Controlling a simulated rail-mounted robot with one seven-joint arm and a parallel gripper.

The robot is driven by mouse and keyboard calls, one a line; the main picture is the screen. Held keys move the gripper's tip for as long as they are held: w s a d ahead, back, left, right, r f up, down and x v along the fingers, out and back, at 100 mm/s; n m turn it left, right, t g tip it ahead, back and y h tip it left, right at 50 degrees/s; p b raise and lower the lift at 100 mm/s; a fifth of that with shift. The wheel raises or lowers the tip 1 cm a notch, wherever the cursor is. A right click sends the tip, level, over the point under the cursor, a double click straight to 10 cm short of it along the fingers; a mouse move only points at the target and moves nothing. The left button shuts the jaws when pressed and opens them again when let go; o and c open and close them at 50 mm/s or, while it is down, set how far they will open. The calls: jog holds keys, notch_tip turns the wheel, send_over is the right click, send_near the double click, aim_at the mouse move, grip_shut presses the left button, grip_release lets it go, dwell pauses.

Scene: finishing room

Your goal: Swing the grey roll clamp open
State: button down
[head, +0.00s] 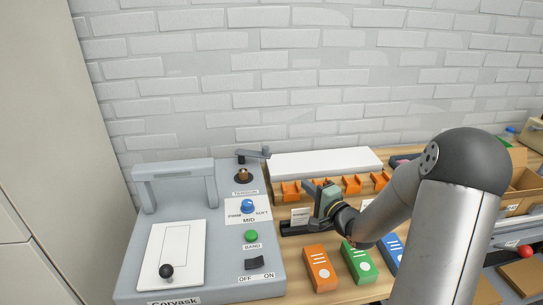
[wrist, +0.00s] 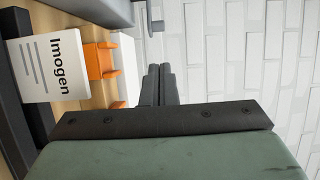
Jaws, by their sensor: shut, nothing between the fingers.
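The small grey arm on a dark post (head: 254,153) at the back right corner of the grey banding machine (head: 211,287) looks like the roll clamp. A narrow grey piece at the top edge (wrist: 155,14) may be part of the clamp; I cannot tell.
Orange holders (head: 351,183) and a long white block (head: 325,162) stand behind my gripper. A name card (wrist: 56,68) in a black holder is close by. Orange (head: 320,268) and green (head: 358,262) boxes lie in front. A brick wall (head: 300,80) closes the back.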

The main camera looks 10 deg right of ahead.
aim_at(268, 151)
jog(key=p+x, duration=0.3)
jog(key=x, duration=1.7)
jog(key=shift+f, duration=0.1)
jog(key=shift+w+d+f, duration=0.2)
jog(key=shift+w, duration=0.15)
jog(key=shift+w+d+b, duration=0.3)
jog(key=shift+w+b, duration=0.1)
jog(key=shift+w, duration=0.1)
jog(key=shift+w+d+b, duration=0.3)
jog(key=shift+w+b, duration=0.05)
jog(key=shift+w, duration=0.1)
jog(key=shift+w+r, duration=0.15)
jog(key=shift+r, duration=0.1)
